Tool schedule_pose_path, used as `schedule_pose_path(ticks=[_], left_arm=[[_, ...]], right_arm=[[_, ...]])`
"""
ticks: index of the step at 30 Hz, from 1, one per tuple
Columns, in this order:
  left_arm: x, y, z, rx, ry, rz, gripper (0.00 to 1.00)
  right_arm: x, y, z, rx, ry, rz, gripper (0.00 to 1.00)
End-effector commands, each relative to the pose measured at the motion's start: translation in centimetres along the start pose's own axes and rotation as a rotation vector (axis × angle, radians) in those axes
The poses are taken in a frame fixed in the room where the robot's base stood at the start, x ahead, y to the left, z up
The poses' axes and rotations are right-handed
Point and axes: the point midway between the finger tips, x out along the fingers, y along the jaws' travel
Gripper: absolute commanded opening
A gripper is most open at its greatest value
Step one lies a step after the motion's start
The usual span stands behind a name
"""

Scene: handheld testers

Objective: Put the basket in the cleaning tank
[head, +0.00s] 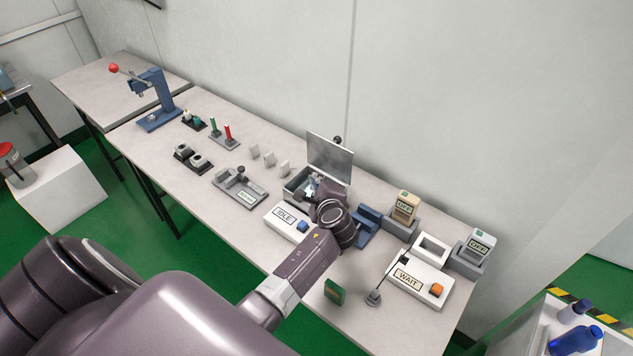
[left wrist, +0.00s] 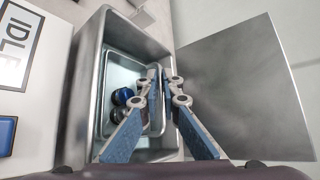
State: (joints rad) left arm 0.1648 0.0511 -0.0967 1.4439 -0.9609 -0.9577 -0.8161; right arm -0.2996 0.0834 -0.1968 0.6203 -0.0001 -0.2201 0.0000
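The cleaning tank (head: 291,196), a grey metal box with its lid (head: 331,158) raised, stands on the bench behind the IDLE panel. In the left wrist view the tank (left wrist: 82,88) surrounds a smaller metal basket (left wrist: 122,67), which sits within its walls. The basket holds a blue round part (left wrist: 122,96) and a grey one below it. My left gripper (left wrist: 164,84) reaches into the tank, its fingertips close together on either side of the basket's right wall. In the head view my left gripper (head: 316,190) hides much of the tank. My right gripper is not in view.
The IDLE panel (head: 286,221) with a blue button is in front of the tank. To the right are a blue stand (head: 366,228), testers marked OFF (head: 404,208), a WAIT panel (head: 408,281) and a thin post (head: 374,298). A grey fixture (head: 240,187) lies to the left.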

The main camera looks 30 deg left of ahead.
Motion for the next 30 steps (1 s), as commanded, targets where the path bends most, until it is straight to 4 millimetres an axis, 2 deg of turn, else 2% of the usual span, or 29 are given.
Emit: schedule_pose_path(ticks=[5,6,10,20,25,30], left_arm=[[0.0,0.0,0.0,-0.001,0.0,0.0,0.0],[0.0,0.1,0.0,0.0,0.0,0.001,0.09],[0.0,0.0,0.0,0.0,0.0,0.001,0.22],[-0.3,0.0,0.0,0.0,0.0,0.002,0.22],[-2.3,0.1,-0.1,-0.001,0.002,0.0,0.22],[-5.8,0.1,-0.1,-0.003,0.003,0.001,0.22]], right_arm=[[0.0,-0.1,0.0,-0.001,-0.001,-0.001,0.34],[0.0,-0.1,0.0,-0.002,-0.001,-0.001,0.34],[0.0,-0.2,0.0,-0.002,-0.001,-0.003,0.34],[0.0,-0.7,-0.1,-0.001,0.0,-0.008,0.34],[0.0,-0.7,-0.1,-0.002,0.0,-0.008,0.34],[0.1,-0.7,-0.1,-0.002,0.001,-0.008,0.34]])
